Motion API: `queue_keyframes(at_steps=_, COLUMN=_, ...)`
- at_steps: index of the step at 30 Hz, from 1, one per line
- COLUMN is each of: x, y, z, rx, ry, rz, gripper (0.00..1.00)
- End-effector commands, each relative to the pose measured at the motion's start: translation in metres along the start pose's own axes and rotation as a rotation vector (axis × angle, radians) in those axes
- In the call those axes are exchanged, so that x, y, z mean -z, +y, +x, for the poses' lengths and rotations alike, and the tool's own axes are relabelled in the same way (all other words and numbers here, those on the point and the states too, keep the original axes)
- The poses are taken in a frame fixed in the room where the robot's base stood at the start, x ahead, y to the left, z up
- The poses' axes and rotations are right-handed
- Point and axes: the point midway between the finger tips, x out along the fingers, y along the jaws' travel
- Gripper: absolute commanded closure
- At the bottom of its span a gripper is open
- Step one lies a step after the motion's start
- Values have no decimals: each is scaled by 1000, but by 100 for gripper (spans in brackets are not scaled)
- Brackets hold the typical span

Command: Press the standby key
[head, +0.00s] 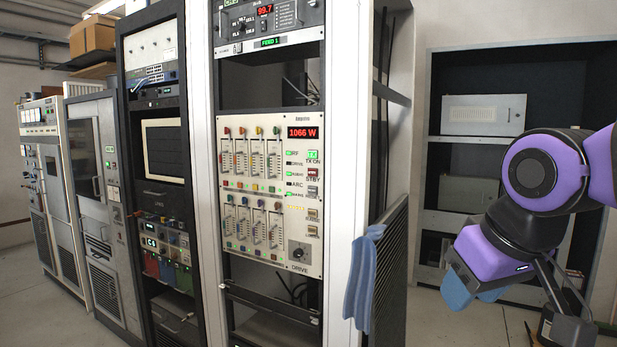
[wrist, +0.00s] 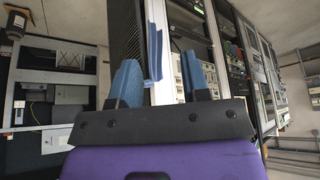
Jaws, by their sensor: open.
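The standby key (head: 312,173) is a small dark red key above a STBY label, on the right side of the cream transmitter panel (head: 256,243). The green TX ON key (head: 313,155) is directly above it. A red display (head: 303,132) above both reads 1066 W. My gripper (head: 473,289) is well to the right of the rack and lower than the key, apart from everything. In the wrist view my gripper (wrist: 160,80) has its two blue fingers spread, with nothing held between them. The standby key cannot be made out in the wrist view.
A blue cloth (head: 362,280) hangs on the rack's white right edge, between my gripper and the panel; it also shows in the wrist view (wrist: 154,50). A dark open cabinet (head: 465,235) stands behind my arm. Other racks line the left. Floor in front is clear.

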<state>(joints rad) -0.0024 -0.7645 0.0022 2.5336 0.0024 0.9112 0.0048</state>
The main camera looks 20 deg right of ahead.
Motion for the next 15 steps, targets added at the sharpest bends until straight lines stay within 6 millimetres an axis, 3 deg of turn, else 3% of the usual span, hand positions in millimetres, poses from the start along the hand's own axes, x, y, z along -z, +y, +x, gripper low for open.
queue_keyframes(at_steps=2, x=0, y=0, z=0, rx=0, ry=0, rz=0, gripper=62)
queue_keyframes(at_steps=7, x=0, y=0, z=0, rx=0, ry=0, rz=0, gripper=100)
queue_keyframes(at_steps=15, x=0, y=0, z=0, rx=0, ry=0, rz=0, gripper=100)
